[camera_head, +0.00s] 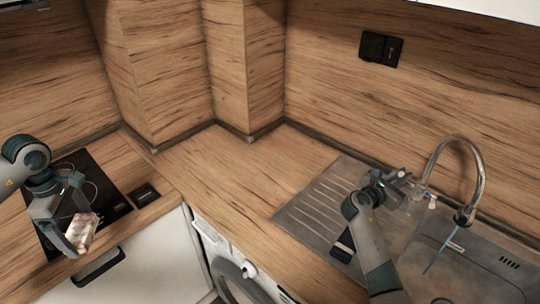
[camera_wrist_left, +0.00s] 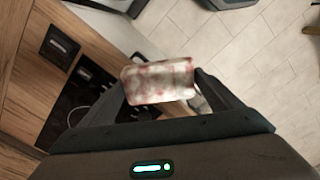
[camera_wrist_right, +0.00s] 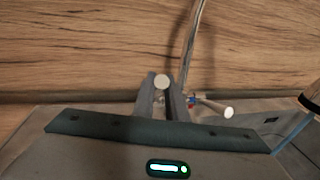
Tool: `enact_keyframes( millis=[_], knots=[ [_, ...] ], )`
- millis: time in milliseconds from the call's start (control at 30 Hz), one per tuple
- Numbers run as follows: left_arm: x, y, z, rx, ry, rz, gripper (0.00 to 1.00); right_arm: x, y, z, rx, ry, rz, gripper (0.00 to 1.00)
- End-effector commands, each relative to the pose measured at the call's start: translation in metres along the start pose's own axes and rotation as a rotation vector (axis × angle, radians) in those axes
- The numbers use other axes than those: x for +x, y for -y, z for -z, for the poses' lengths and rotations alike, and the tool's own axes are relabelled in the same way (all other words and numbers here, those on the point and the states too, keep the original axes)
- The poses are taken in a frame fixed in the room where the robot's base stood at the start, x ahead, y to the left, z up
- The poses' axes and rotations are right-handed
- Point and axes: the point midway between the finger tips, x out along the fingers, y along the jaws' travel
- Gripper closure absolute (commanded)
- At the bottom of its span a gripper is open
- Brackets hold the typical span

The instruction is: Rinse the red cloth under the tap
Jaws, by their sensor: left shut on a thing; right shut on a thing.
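The cloth (camera_head: 86,234) is a pale, folded bundle with red blotches. My left gripper (camera_head: 76,240) is shut on it at the far left, above the counter's front edge and well away from the sink. The cloth also shows between the fingers in the left wrist view (camera_wrist_left: 158,81). The chrome tap (camera_head: 480,172) arches over the sink at the right. A thin blue stream of water (camera_head: 434,261) runs from its spout. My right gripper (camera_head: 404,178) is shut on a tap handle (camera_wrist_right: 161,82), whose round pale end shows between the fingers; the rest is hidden.
The steel sink (camera_head: 503,238) has a ribbed drainer (camera_head: 315,205) at its left. A black hob (camera_head: 108,186) lies under my left arm. A washing machine (camera_head: 226,268) stands below the counter (camera_head: 235,180), which is clear between hob and drainer. A black socket (camera_head: 380,49) is on the splashback.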

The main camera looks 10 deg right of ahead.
Motion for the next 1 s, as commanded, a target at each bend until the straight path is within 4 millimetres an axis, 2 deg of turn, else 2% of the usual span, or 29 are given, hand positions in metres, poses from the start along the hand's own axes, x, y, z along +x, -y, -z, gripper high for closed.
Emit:
enact_keyframes(
  millis=[100, 367, 400, 467, 833, 1000],
  knots=[
    [-0.006, 0.0, 0.0, 0.0, 0.0, 0.0, 0.39, 0.003, -0.007, -0.004, 0.0, -0.018, 0.003, 1.0],
    [-0.005, 0.0, 0.0, 0.0, 0.0, 0.0, 0.39, 0.004, -0.007, -0.002, -0.001, -0.019, 0.004, 1.0],
    [-0.005, 0.0, 0.0, 0.0, 0.0, 0.0, 0.39, 0.004, -0.007, -0.002, -0.001, -0.019, 0.004, 0.83],
    [-0.005, 0.0, 0.0, 0.0, 0.0, 0.0, 0.39, 0.004, -0.007, -0.002, -0.001, -0.019, 0.004, 0.69],
    [-0.004, 0.0, 0.0, 0.0, 0.0, 0.0, 0.39, 0.002, -0.007, -0.002, -0.001, -0.019, 0.003, 0.69],
    [-0.001, 0.0, 0.0, 0.0, 0.0, 0.0, 0.39, -0.009, -0.008, -0.001, -0.001, -0.019, 0.001, 0.69]
  ],
)
